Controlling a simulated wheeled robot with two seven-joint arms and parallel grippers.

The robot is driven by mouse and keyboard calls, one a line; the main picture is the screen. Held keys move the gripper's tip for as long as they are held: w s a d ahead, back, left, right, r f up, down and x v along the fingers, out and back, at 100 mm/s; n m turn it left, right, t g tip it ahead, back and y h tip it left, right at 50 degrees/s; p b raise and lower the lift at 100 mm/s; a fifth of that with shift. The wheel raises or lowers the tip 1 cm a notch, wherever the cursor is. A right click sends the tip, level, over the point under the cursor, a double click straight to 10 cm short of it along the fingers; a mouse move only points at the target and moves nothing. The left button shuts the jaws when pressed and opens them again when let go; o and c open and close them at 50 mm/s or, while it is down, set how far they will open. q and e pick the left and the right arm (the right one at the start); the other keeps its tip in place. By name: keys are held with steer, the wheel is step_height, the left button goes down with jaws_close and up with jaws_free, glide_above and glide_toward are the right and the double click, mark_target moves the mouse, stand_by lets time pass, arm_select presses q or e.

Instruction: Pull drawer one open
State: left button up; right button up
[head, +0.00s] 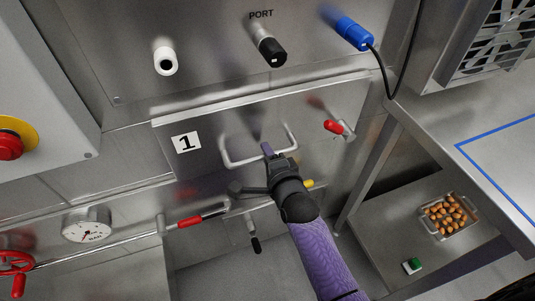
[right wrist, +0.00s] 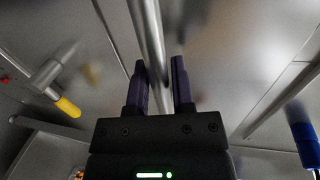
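Drawer one (head: 215,128) is a steel front in the middle of the head view, with a black "1" label (head: 186,142) at its left. It looks closed. Its handle (head: 229,160) is a pale U-shaped bar. My right gripper (head: 252,167) is at the handle with its fingers spread apart. I cannot tell whether the left finger touches the bar. My left gripper is not in view.
A red-tipped lever (head: 334,127) sits right of the handle. A pipe with a red lever (head: 190,222) and a gauge (head: 87,224) run below left. Above are white, black and blue (head: 353,33) port fittings.

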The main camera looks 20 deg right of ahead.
jaws_close()
stand_by(1.1)
